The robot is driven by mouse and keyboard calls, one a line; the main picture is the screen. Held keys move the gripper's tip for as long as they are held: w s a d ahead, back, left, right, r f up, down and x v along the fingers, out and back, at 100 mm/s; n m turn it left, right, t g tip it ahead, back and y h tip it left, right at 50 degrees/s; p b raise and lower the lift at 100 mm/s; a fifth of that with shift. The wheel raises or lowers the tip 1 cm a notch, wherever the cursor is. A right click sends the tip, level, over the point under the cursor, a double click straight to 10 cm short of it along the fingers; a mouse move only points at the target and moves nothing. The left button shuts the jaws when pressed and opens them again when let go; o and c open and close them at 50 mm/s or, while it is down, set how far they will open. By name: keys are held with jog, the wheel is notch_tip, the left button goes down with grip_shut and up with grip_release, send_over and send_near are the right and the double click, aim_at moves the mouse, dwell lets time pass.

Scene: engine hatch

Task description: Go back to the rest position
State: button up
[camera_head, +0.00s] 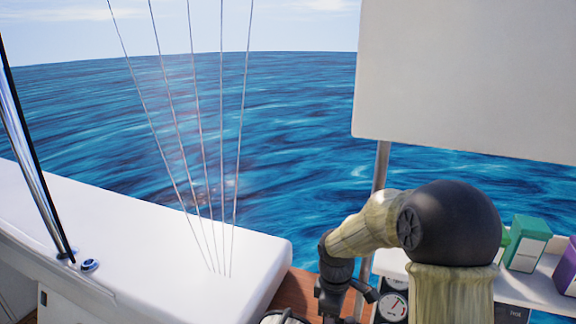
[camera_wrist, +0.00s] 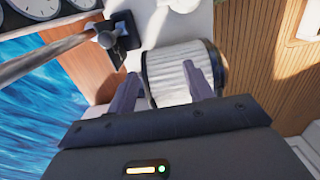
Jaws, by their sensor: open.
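My gripper (camera_wrist: 163,84) is open in the wrist view, with its two dark fingers apart. A white ribbed cylinder (camera_wrist: 166,66) with dark ends lies beyond and between the fingertips. The fingers overlap its near side in the picture, and I cannot tell whether they touch it. In the head view my arm reaches down at the lower right, and its dark end is partly cut off by the bottom edge.
A white ledge (camera_head: 150,225) with thin wires fills the left. A pale panel (camera_head: 465,75) stands on a metal post (camera_head: 380,165) behind my arm. A green box (camera_head: 526,240) and a purple box (camera_head: 569,268) sit on the right shelf. Gauges (camera_wrist: 97,5) show.

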jog(key=s+d+r+m+t+p, duration=0.1)
jog(key=s+d+r+m, duration=0.1)
jog(key=s+m, duration=0.4)
jog(key=s+d+r+m+t+p, duration=0.1)
jog(key=s+d+r+m, duration=0.1)
jog(key=s+r+m, duration=0.2)
jog(key=s+m, duration=0.3)
jog(key=shift+s+m+t, duration=0.3)
jog(key=shift+s+t, duration=0.05)
jog(key=shift+t, duration=0.05)
